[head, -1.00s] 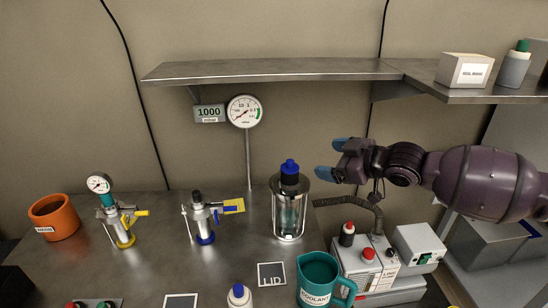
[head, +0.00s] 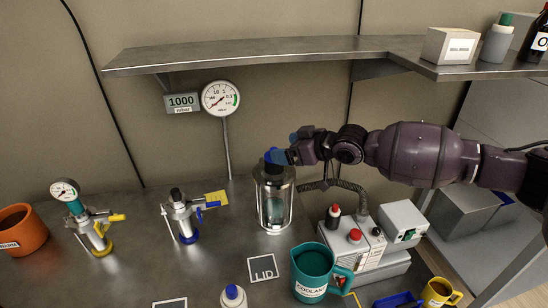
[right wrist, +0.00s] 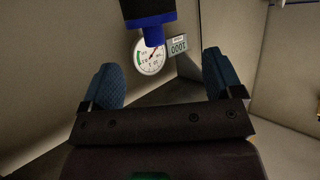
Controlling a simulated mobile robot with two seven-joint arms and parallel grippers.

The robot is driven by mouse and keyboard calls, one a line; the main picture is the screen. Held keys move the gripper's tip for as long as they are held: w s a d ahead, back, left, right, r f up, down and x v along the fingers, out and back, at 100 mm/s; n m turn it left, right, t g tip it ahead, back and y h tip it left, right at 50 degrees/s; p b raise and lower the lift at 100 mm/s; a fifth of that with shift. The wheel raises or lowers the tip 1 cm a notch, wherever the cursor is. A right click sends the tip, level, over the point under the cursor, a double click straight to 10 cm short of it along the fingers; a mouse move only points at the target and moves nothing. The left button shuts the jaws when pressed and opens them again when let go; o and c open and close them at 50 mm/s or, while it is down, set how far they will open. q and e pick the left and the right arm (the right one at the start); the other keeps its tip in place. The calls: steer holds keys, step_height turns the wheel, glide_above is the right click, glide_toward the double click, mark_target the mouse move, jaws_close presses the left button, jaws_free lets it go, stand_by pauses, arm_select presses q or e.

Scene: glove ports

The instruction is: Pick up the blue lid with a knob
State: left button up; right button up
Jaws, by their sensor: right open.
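The blue lid with a knob (head: 271,154) sits on top of a clear glass cylinder (head: 274,208) in a metal frame on the bench. In the head view my right gripper (head: 286,147) is at the lid's upper right, its fingers partly overlapping it. In the right wrist view the lid's dark body, blue band and blue knob (right wrist: 153,34) show at the top edge. They line up between my open, empty fingers (right wrist: 162,78) but lie past the fingertips. I cannot tell whether a finger touches the lid. My left gripper is out of view.
A metal shelf (head: 260,52) runs along the wall above. A dial gauge (head: 221,98) on a post stands behind the cylinder. A teal coolant jug (head: 312,275), a white pump unit (head: 350,250) and a card marked LID (head: 263,269) are nearby.

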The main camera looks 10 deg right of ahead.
steer(key=w+a+f, duration=0.2)
steer(key=w, duration=0.1)
steer(key=shift+a+f+b, duration=0.1)
steer(key=shift+f+b, duration=0.15)
steer(key=shift+b, duration=0.05)
steer(key=shift+w+a+f, duration=0.1)
steer(key=shift+w+a, duration=0.2)
steer(key=shift+a, duration=0.05)
steer(key=shift+c, duration=0.3)
steer(key=c, duration=0.9)
